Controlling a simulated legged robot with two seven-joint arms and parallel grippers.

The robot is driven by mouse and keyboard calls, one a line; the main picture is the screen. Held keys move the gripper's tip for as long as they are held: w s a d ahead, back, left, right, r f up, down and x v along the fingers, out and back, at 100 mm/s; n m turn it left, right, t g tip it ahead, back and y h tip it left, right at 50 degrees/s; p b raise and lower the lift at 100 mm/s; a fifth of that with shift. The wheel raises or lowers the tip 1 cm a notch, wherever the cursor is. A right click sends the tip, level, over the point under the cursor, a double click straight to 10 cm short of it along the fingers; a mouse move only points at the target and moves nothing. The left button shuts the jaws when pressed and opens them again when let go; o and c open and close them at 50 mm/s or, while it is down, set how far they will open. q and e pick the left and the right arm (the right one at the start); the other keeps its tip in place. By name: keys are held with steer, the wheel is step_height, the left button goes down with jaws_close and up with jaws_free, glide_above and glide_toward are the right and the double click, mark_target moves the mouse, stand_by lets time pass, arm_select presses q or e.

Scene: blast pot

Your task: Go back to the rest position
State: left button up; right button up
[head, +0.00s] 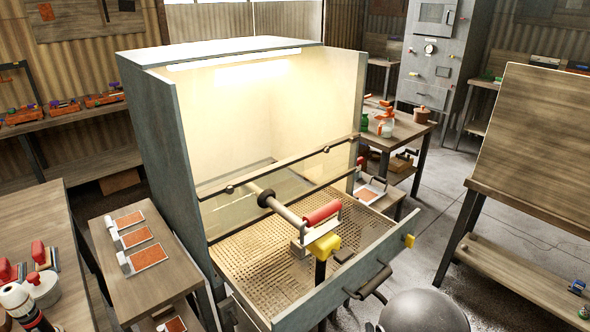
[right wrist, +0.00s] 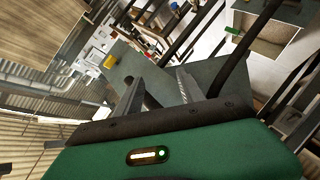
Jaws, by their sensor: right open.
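My right gripper (right wrist: 158,90) shows in the right wrist view. Its two grey fingers stand apart with no object visibly held between them, in front of its green housing. A dark grey-green surface lies behind the fingers; I cannot tell how far away it is. I cannot make out either gripper in the head view, and my left gripper is in neither view. In the head view, a lit grey blast cabinet (head: 165,130) stands in the middle with a perforated floor (head: 262,262). A tool with a red grip (head: 322,212) and a yellow block (head: 324,246) rest at its front.
A side table (head: 165,215) with several orange-faced plates stands left of the cabinet. A wooden bench (head: 40,215) is at far left. A dark rounded dome (head: 425,312) is at the bottom right. A wooden board stand (head: 545,130) is at right. Open floor (head: 425,220) lies between.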

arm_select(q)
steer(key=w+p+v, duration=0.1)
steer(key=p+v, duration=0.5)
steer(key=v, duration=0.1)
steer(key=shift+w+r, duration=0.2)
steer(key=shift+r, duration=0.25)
arm_select(e)
steer(key=s+a+r+m+g+y, duration=0.1)
steer(key=s+r+m+g, duration=0.3)
steer(key=s, duration=0.4)
steer(key=s+a+r+m+g+y, duration=0.2)
steer(key=s+r+m+g, duration=0.2)
steer(key=s+g, duration=0.3)
steer(key=shift+s+g, duration=0.3)
steer(key=shift+s, duration=0.45)
